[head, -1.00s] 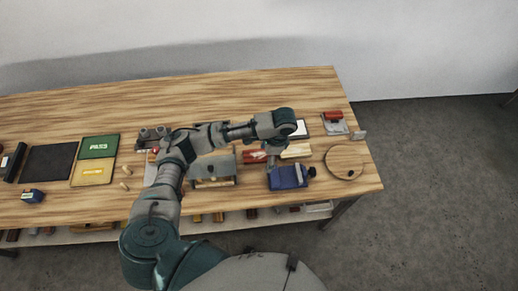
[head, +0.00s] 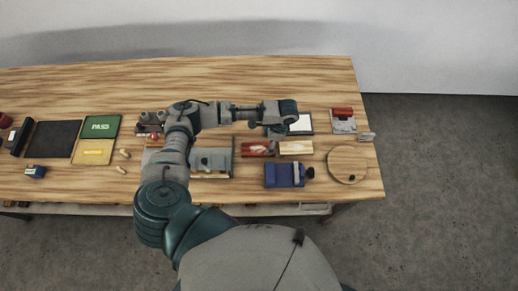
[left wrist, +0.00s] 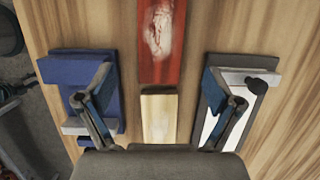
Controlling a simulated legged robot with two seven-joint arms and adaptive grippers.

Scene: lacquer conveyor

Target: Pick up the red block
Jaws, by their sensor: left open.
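A red block (head: 257,149) with a pale worn patch lies flat on the wooden table, left of a pale wood block (head: 296,148). In the left wrist view the red block (left wrist: 163,42) is at top centre, its upper end cut off. The pale block (left wrist: 158,118) lies below it, between my fingers in the picture. My left gripper (left wrist: 158,95) is open and empty, its fingers spread over a blue fixture and a white pad. In the head view my left gripper (head: 278,128) hangs above the table just behind the two blocks; its fingertips are hard to see.
The blue fixture (head: 284,175) stands in front of the blocks, and the white pad (head: 301,124) behind them. A grey plate carries another red piece (head: 343,112) at the right. A round wooden board (head: 347,165) is near the right edge. The table's back strip is clear.

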